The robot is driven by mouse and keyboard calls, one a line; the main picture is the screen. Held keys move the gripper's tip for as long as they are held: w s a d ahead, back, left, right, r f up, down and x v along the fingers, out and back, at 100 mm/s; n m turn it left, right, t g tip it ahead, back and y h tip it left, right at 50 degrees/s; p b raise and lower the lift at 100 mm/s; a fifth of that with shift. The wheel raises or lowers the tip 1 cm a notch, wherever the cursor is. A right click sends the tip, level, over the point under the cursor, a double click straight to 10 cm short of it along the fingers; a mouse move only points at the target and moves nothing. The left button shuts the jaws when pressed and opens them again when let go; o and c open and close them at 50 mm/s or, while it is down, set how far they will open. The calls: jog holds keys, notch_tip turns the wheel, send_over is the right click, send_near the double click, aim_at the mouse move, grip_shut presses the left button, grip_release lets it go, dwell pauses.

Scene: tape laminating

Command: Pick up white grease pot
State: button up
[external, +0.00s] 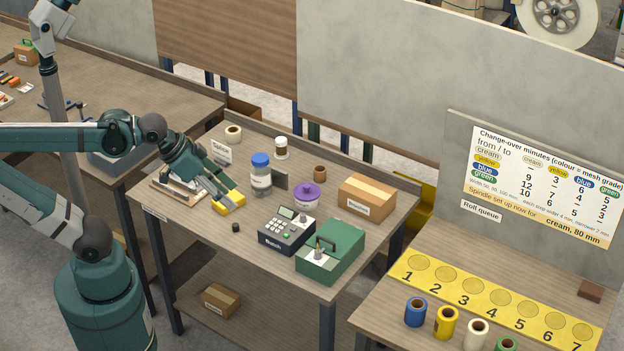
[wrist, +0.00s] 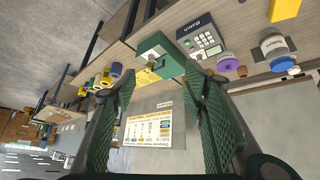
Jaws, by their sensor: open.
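A yellow block (external: 231,204) is close by my fingers in the picture. A purple-lidded pot (external: 306,197), a brown pot (external: 320,173), a cardboard box (external: 367,198), a keypad device (external: 287,230) and a green box (external: 331,252) stand to the right.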

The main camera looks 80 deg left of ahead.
jog(key=w+a+r+n+t+b, duration=0.1)
jog(key=w+a+r+n+b, duration=0.1)
jog(key=w+a+n, duration=0.9)
jog(key=n+t+y+b, duration=0.4)
jog(key=n+y+b, duration=0.1)
jog(key=n, duration=2.3)
send_over(278, 146)
jog(key=s, duration=0.5)
notch_tip(278, 146, down, 2)
jog(key=shift+t, duration=0.3)
jog(key=f, duration=0.8)
jog(key=d+f, duration=0.1)
jog(key=f, duration=1.5)
jog(key=shift+w+d, duration=0.1)
jog(key=shift+d, duration=0.05)
jog(key=shift+f, duration=0.75)
jog(key=shift+w, duration=0.1)
